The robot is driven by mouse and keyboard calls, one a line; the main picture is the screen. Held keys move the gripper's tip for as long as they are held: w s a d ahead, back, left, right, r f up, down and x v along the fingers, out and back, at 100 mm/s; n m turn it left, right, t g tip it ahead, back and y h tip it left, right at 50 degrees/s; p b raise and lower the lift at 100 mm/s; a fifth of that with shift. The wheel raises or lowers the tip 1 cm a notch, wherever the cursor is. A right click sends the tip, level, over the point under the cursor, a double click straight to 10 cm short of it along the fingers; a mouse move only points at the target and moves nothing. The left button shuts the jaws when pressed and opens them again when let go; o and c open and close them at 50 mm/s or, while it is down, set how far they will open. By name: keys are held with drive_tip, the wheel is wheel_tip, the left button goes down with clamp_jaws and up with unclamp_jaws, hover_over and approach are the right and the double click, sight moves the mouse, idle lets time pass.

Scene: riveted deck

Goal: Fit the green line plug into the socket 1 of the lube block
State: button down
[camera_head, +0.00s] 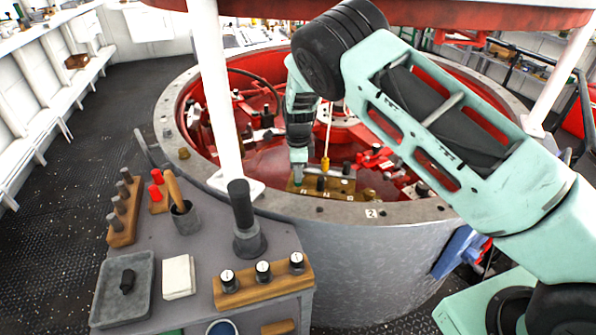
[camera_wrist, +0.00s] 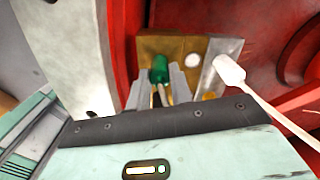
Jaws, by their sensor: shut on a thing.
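The lube block (camera_head: 345,191) is a brass-coloured block low inside the red ring, and part of it shows in the wrist view (camera_wrist: 153,43). My gripper (camera_head: 298,168) points down at the block's left end. In the wrist view, my gripper (camera_wrist: 160,92) is shut on the green line plug (camera_wrist: 159,68), which lies between and just beyond the fingertips. The green plug's end is against or just over the block's face; I cannot tell whether it is seated. A pale round spot (camera_wrist: 192,61) shows on the block beside it. Socket 1 cannot be identified.
A silver plate (camera_wrist: 213,66) and a white-tipped rod (camera_wrist: 229,70) are close right of my gripper in the wrist view. A yellow plug (camera_head: 325,164) stands near the block. The grey ring rim (camera_head: 300,208) and white post (camera_head: 219,90) border the space.

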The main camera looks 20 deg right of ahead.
drive_tip(key=shift+f, duration=0.25)
drive_tip(key=c, duration=1.2)
unclamp_jaws()
drive_tip(key=shift+o, duration=0.2)
drive_tip(key=shift+r, duration=0.15)
wheel_tip(320, 180, up, 12)
drive_tip(key=b, duration=0.2)
